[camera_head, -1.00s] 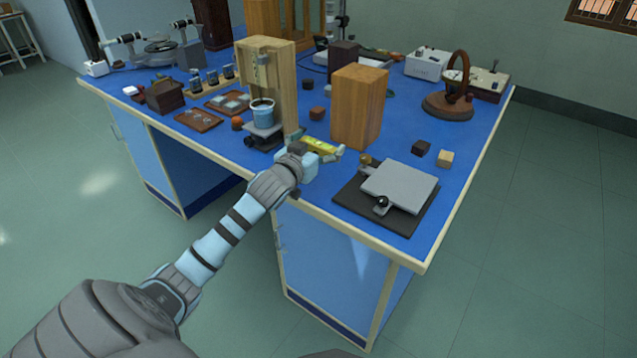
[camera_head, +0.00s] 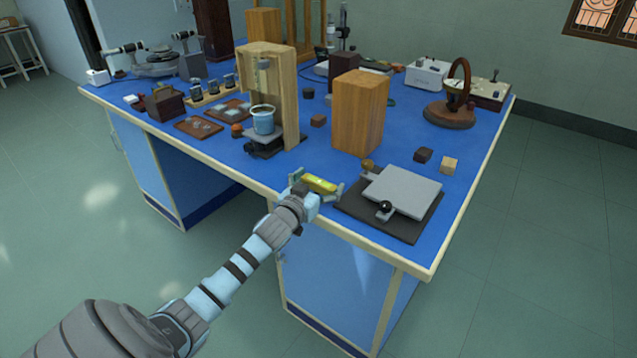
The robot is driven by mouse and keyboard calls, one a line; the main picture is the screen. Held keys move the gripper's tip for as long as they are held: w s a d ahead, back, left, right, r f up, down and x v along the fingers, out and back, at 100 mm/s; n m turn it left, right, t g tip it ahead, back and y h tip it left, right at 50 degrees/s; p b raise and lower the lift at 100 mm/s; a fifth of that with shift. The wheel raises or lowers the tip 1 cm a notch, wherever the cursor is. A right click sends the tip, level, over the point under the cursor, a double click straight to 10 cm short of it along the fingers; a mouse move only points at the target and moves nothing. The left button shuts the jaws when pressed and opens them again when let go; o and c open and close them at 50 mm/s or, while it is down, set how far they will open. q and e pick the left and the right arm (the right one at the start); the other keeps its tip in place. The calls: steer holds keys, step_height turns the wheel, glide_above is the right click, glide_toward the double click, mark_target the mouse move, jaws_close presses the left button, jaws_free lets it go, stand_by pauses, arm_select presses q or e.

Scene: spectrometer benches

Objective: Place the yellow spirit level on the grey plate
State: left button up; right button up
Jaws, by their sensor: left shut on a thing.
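The yellow spirit level (camera_head: 320,184) is held in my left gripper (camera_head: 317,187), which is shut on it near the front edge of the blue bench. The grey plate (camera_head: 403,191) lies to the right of the gripper, on a dark base (camera_head: 358,208) with a black ball knob (camera_head: 385,207) at its front and a brass knob (camera_head: 368,165) at its back left corner. The level is apart from the plate, to its left. My right gripper is not in view.
A tall wooden block (camera_head: 360,113) stands behind the plate. A wooden stand (camera_head: 278,95) with a blue beaker (camera_head: 263,120) is at the left. Small dark (camera_head: 423,155) and light (camera_head: 449,165) cubes sit behind the plate. Bare blue bench top (camera_head: 480,125) lies at the right.

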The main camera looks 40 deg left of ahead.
arm_select(q)
steer(key=o, duration=1.2)
steer(key=shift+f, duration=0.25)
steer(key=shift+f, duration=0.1)
